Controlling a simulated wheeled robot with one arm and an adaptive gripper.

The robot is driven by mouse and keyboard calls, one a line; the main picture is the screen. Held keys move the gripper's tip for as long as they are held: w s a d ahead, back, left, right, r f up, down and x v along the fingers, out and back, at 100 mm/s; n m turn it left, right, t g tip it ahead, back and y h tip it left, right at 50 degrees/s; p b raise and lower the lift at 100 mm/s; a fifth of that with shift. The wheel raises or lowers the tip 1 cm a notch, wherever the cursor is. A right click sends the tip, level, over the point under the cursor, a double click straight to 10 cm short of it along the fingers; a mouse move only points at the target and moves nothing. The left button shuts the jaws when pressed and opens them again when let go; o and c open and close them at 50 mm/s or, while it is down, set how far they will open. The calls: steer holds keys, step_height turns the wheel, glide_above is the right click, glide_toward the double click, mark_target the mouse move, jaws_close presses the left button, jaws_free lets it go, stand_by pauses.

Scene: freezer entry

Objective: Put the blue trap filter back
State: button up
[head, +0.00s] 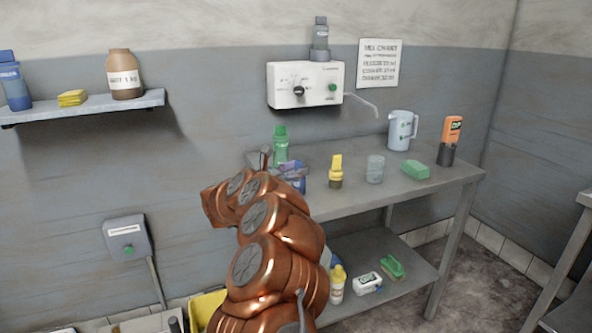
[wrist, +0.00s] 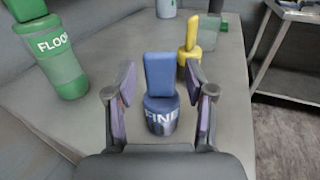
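A blue filter-like piece (wrist: 161,75), with a flat block-shaped top and a rounder dark blue base lettered "FINE", stands upright on the metal table in the wrist view. I cannot tell for sure that it is the trap filter. My gripper (wrist: 161,68) is open, with a finger on each side of the blue piece and visible gaps between. In the head view my arm hides most of my gripper (head: 290,167), and only a bit of blue shows beside it. No empty seat for a filter is clearly visible.
A green bottle (wrist: 62,60) stands left of my gripper and a yellow-topped piece (wrist: 190,45) close behind right. Farther along the table (head: 440,182) are a cup (head: 375,169), jug (head: 401,131), green sponge (head: 415,170) and orange-topped piece (head: 452,130). A white dispenser (head: 310,84) hangs above.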

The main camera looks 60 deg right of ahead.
steer(key=shift+r, duration=0.1)
steer(key=shift+r+p, duration=0.1)
steer(key=shift+p, duration=0.2)
steer(key=w+a+b, duration=0.2)
steer(key=a, duration=0.9)
steer(key=shift+a, duration=0.4)
steer(key=shift+w, duration=0.15)
